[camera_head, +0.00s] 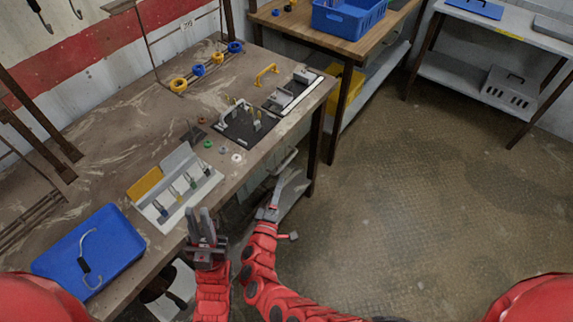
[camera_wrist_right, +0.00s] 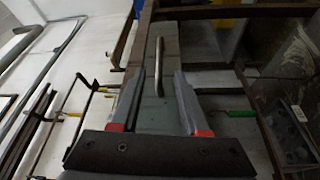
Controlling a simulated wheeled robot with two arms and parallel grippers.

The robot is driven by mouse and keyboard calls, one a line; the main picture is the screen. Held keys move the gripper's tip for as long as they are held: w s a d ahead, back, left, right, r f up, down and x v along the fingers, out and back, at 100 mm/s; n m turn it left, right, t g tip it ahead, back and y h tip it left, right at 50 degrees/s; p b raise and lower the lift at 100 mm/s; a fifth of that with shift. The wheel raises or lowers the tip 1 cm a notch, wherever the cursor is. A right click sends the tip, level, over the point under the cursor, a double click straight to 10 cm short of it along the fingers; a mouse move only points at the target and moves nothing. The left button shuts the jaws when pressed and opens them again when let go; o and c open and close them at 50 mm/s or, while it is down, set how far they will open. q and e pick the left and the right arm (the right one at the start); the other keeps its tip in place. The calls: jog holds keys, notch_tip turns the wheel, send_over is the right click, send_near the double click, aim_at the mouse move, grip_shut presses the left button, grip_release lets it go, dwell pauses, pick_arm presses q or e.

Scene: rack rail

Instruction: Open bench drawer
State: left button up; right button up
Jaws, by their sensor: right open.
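The workbench (camera_head: 105,125) runs along the left wall in the head view. Its drawer is below the top, on the side facing me; the head view shows little of it. In the right wrist view the grey drawer front (camera_wrist_right: 150,110) carries a slim metal bar handle (camera_wrist_right: 159,68). My right gripper (camera_head: 290,180) is low beside the bench's front edge. Its fingers (camera_wrist_right: 160,100) are apart and point at the handle, which appears between them; contact cannot be made out. My left gripper (camera_head: 200,217) is at the bench's front edge, fingers slightly apart and empty.
A blue tray (camera_head: 112,232) with a hooked tool, a white parts tray (camera_head: 165,215) and a black fixture plate (camera_head: 240,130) are on the bench top. A bench leg (camera_head: 313,150) stands near my right gripper. The floor (camera_head: 400,190) to the right is clear.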

aim_at(287, 162)
jog(key=b+x, duration=0.5)
jog(key=x, duration=0.4)
jog(key=shift+w+f, duration=0.15)
jog(key=shift+w, duration=0.05)
jog(key=shift+w+d, duration=0.15)
jog(key=shift+w, duration=0.05)
grip_shut()
dwell(0.8)
